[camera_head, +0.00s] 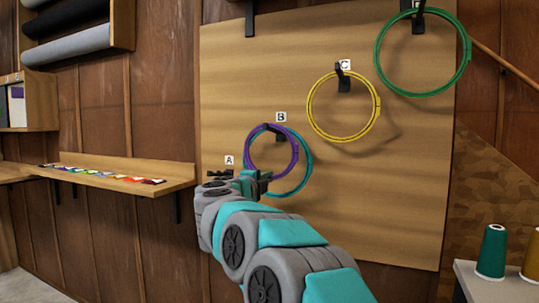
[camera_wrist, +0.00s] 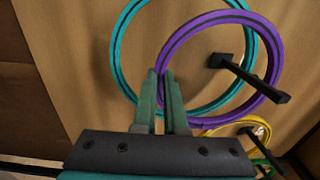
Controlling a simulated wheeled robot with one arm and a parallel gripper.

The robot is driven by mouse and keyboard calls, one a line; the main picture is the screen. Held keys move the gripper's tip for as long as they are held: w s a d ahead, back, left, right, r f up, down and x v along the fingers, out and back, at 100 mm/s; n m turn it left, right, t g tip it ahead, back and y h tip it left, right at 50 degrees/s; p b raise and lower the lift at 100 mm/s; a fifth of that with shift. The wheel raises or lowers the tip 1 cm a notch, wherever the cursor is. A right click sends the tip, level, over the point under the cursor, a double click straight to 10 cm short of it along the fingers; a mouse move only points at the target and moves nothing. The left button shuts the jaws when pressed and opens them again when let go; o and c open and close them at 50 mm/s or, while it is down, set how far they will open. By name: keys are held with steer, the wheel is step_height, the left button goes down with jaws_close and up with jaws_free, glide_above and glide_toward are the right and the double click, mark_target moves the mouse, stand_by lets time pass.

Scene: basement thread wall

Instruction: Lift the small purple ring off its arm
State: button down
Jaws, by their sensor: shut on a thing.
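The purple ring (camera_head: 247,151) hangs at the peg labelled B on the wooden board, in front of a teal ring (camera_head: 309,163). In the wrist view, the purple ring (camera_wrist: 203,20) still loops around the black arm (camera_wrist: 250,78), whose upturned tip overlaps the ring's edge. The teal ring (camera_wrist: 127,47) lies behind it, nearer the board. My gripper (camera_head: 262,178) is at the purple ring's lower left side. In the wrist view, my gripper (camera_wrist: 162,76) is shut on the purple ring's rim; the exact grip is partly hidden by the fingers.
A yellow ring (camera_head: 312,107) hangs at peg C and a green ring (camera_head: 379,55) at upper right. The peg by label A (camera_head: 230,160) is partly hidden by my arm. A shelf with colour swatches (camera_head: 100,174) stands left; thread spools (camera_head: 492,252) stand lower right.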

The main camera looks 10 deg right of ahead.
stand_by(0.5)
steer(key=shift+r+p, duration=0.8)
steer(key=shift+p, duration=0.1)
steer(key=r+v, duration=0.1)
steer(key=v, duration=0.9)
steer(key=shift+r+p, duration=0.3)
